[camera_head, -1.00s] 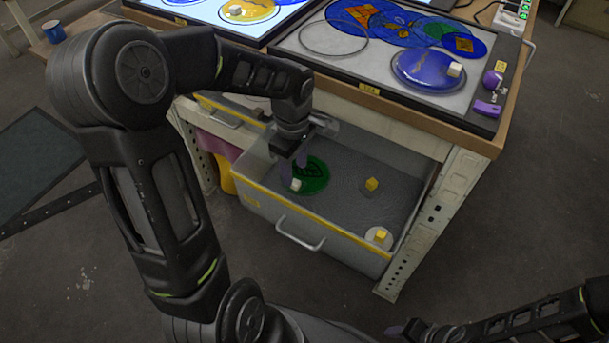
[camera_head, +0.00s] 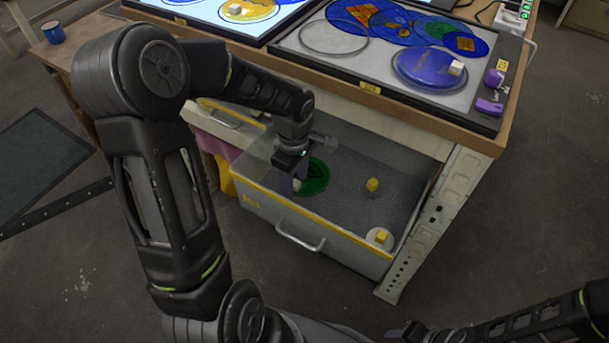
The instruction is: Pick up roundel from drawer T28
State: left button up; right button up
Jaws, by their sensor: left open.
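A green roundel (camera_head: 317,178) with a dark emblem lies at the left end of the open drawer (camera_head: 310,216). A small pale knob (camera_head: 297,184) shows at its left edge. My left gripper (camera_head: 297,176) points down inside the drawer, with its fingers at this knob and over the roundel's left part. It is open; whether the fingers touch the knob I cannot tell. My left arm hides part of the drawer's back left. My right gripper (camera_head: 402,330) is low at the bottom edge, small and dark, and its jaws are unclear.
A yellow knob (camera_head: 372,184) on a clear disc and another yellow knob (camera_head: 381,236) on a pale disc lie to the right in the drawer. The light table (camera_head: 300,40) with glass roundels overhangs the back. A white perforated leg (camera_head: 440,215) stands at the right.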

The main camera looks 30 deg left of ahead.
pick_arm(q)
jog(key=shift+c, duration=0.5)
grip_shut()
dwell(1.0)
